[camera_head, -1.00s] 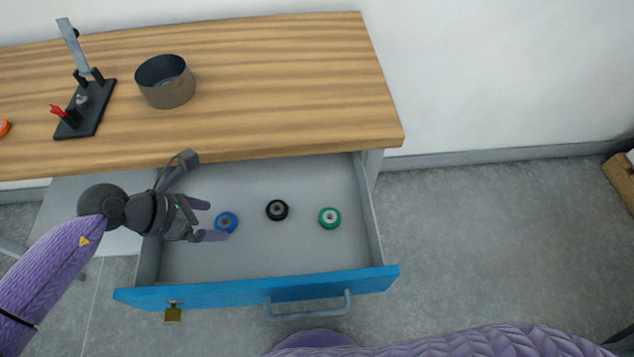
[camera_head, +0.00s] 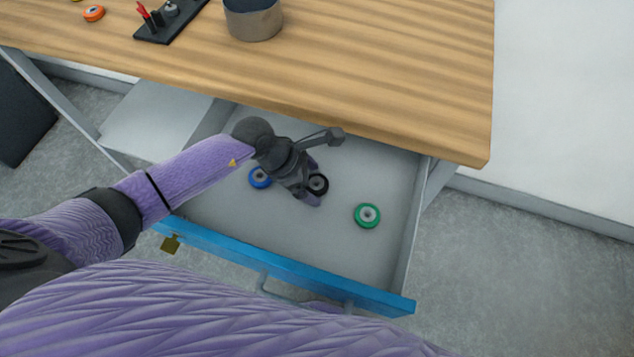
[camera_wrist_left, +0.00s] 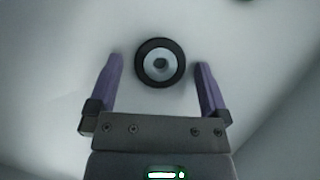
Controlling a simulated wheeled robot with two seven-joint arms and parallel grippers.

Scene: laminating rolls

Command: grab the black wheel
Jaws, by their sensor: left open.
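The black wheel (camera_head: 318,185) lies in the open drawer (camera_head: 300,225), between a blue wheel (camera_head: 260,178) and a green wheel (camera_head: 367,215). My left gripper (camera_head: 314,184) is over the drawer and partly hides the black wheel in the head view. In the left wrist view, the black wheel (camera_wrist_left: 161,63) with its grey hub lies between and slightly beyond the two fingertips of the open left gripper (camera_wrist_left: 158,65). There is a gap on both sides, and I see no contact.
The wooden table top (camera_head: 400,70) overhangs the back of the drawer. The blue drawer front (camera_head: 340,287) is the near edge. On the table are a dark round pot (camera_head: 255,22), a black stand (camera_head: 170,20) and an orange wheel (camera_head: 94,13). The drawer floor around the green wheel is clear.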

